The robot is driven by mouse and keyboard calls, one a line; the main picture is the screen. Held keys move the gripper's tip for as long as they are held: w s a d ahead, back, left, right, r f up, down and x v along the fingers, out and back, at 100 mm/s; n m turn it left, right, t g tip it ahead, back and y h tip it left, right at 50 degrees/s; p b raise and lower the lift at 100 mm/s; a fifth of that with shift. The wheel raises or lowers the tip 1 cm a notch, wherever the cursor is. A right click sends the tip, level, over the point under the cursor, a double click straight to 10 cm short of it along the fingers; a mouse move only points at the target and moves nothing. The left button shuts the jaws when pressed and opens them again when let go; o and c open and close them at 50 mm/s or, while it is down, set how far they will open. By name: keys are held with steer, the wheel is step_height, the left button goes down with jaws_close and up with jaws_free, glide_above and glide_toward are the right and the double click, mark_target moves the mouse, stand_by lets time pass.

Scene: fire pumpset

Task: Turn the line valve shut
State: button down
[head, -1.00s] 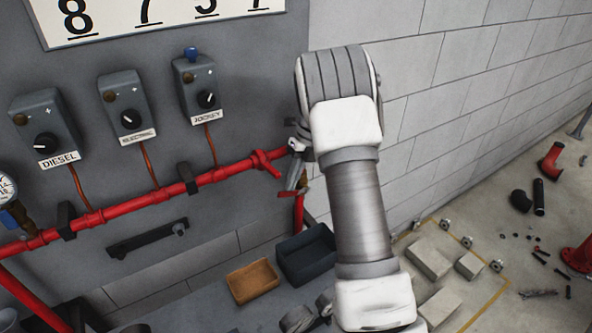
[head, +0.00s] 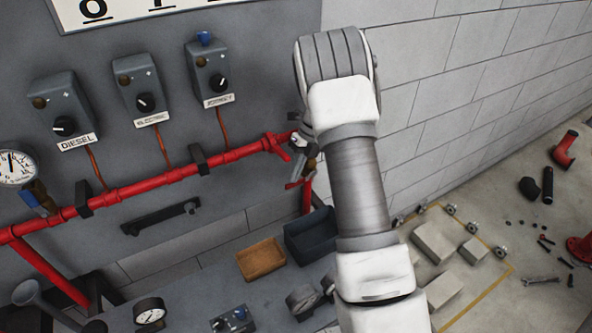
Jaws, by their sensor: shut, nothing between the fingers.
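The red pipe (head: 150,185) runs along the grey panel and ends at the right beside my gripper (head: 297,168). A small red lever-like part (head: 297,184), seemingly of the line valve, shows just below the fingers. A brass-coloured bit (head: 312,164) shows beside it. My wrist and forearm cover most of the valve. My gripper is shut with nothing held, close to the valve; I cannot tell whether it touches the lever.
Control boxes labelled DIESEL (head: 62,108), ELECTRIC (head: 140,85) and JOCKEY (head: 208,70) are above the pipe. A pressure gauge (head: 15,167) is at the left. An orange tray (head: 262,259) and a dark bin (head: 312,236) sit below. Blocks and fittings lie on the right floor.

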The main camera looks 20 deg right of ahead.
steer(key=v, duration=1.7)
steer(key=s+a+r+n+t, duration=0.1)
steer(key=s+a+r+n, duration=0.3)
steer(key=s+r+n, duration=0.3)
steer(key=s+a+r+n+t+h, duration=0.2)
steer(key=s+a+r+n, duration=0.25)
steer(key=s+n, duration=0.4)
steer(key=s+a+f+n+t+h, duration=0.1)
steer(key=s+a+n, duration=0.1)
steer(key=s+n, duration=0.6)
steer(key=s+a+f+n+t+h, duration=0.1)
steer(key=s+a+n+t, duration=0.1)
steer(key=s+n, duration=0.6)
steer(key=shift+f+n, duration=0.35)
steer(key=shift+n, duration=0.9)
